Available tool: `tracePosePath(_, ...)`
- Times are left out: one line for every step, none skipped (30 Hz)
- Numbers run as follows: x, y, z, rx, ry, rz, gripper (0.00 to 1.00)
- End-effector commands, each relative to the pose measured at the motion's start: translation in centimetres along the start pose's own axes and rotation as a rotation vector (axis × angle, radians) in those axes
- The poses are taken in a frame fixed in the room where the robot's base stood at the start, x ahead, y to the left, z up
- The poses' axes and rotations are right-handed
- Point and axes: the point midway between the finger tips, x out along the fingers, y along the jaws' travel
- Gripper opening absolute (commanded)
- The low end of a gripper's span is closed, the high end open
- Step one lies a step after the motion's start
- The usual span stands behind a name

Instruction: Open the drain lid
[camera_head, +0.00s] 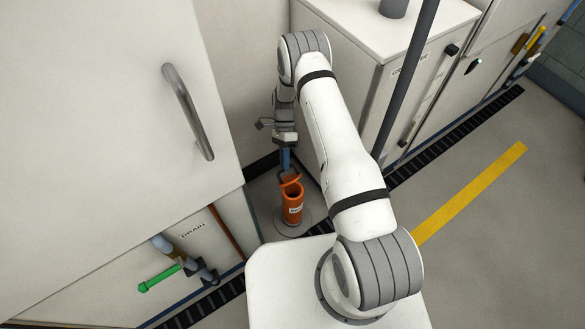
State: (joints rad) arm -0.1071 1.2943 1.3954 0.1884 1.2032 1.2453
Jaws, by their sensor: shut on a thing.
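An orange upright pipe (293,211) with a white label stands on a round grey base in the corner. Its orange lid (291,180) is at the top, tilted up at the back, and part of the dark mouth shows in front of it. My gripper (286,168) points down from above at the back of the lid. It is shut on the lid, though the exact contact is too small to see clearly.
A white cabinet door with a grey handle (188,110) stands close on the left. Below it, a panel marked DRAIN (194,230) carries pipes and a green-handled valve (160,279). A white cabinet (345,55) and dark pole (408,75) stand right. Open floor lies right of my arm.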

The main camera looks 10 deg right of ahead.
Motion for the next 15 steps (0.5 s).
tracePosePath(0.59,-0.96,-0.29,0.012,0.001,0.025,0.0)
tracePosePath(0.49,-1.03,-0.3,0.02,0.0,0.042,0.0)
tracePosePath(0.36,-1.11,-0.33,0.03,-0.001,0.063,0.0)
tracePosePath(0.28,-1.16,-0.36,0.038,-0.001,0.078,0.0)
tracePosePath(0.19,-1.23,-0.39,0.044,-0.002,0.091,0.0)
tracePosePath(0.13,-1.26,-0.42,0.053,-0.002,0.108,0.0)
tracePosePath(0.07,-1.27,-0.43,0.058,-0.002,0.121,0.0)
tracePosePath(0.0,-1.32,-0.45,0.062,-0.001,0.13,0.0)
tracePosePath(-0.05,-1.34,-0.45,0.068,0.0,0.143,0.0)
tracePosePath(-0.09,-1.35,-0.44,0.071,0.001,0.152,0.0)
tracePosePath(-0.14,-1.36,-0.42,0.075,0.001,0.16,0.0)
tracePosePath(-0.2,-1.4,-0.37,0.079,0.002,0.167,0.0)
tracePosePath(-0.23,-1.39,-0.33,0.08,0.002,0.173,0.0)
tracePosePath(-0.26,-1.39,-0.29,0.082,0.002,0.178,0.0)
tracePosePath(-0.28,-1.4,-0.23,0.083,0.003,0.183,0.0)
